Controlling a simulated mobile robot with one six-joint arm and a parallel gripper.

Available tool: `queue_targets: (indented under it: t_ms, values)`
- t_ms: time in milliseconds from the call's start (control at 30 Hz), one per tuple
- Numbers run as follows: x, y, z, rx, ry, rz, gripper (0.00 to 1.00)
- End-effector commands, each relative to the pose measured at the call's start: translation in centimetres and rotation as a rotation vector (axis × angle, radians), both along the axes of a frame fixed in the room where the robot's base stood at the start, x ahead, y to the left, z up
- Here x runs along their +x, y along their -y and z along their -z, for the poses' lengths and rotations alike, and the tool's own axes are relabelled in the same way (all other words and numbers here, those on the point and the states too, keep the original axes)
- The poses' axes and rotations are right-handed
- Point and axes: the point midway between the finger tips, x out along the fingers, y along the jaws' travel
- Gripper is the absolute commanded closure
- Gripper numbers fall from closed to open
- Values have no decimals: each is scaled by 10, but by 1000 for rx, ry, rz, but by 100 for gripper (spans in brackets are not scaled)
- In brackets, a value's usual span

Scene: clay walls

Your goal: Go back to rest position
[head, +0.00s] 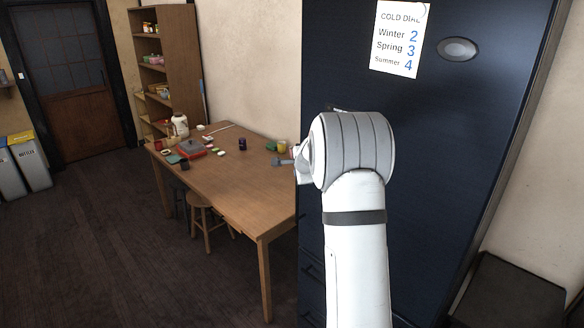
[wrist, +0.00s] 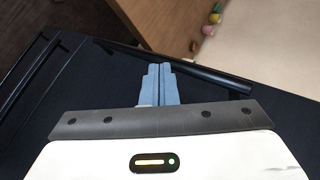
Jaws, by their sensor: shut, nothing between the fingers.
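My gripper (wrist: 158,70) shows in the wrist view, its blue-grey fingers together and empty. Behind the fingertips is a dark cabinet front with a long black bar handle (wrist: 215,80). I cannot tell whether the fingers touch the bar. In the head view my white arm rises in front of the tall dark blue cabinet (head: 440,130). Most of the gripper is hidden there behind the arm; a small grey part shows at the arm's left side over the table.
A wooden table (head: 225,178) with several small items stands to the left, with a stool (head: 205,215) beneath. A shelf unit (head: 180,50), bins (head: 28,160) and a door (head: 75,85) are farther back. A dark box (head: 510,290) is at lower right. Floor at left is clear.

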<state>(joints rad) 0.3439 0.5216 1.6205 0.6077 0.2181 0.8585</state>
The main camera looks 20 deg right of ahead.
Motion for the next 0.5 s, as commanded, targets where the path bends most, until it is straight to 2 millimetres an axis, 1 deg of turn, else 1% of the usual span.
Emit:
queue_targets:
  t_ms: [33,200,333,500]
  values:
    - [-3,-10,-11,0,-1,-4,100]
    - [-12,-32,-31,1,-3,-5,100]
    - [-16,-41,-38,2,-6,-4,100]
    - [-18,-45,-42,3,-6,-2,100]
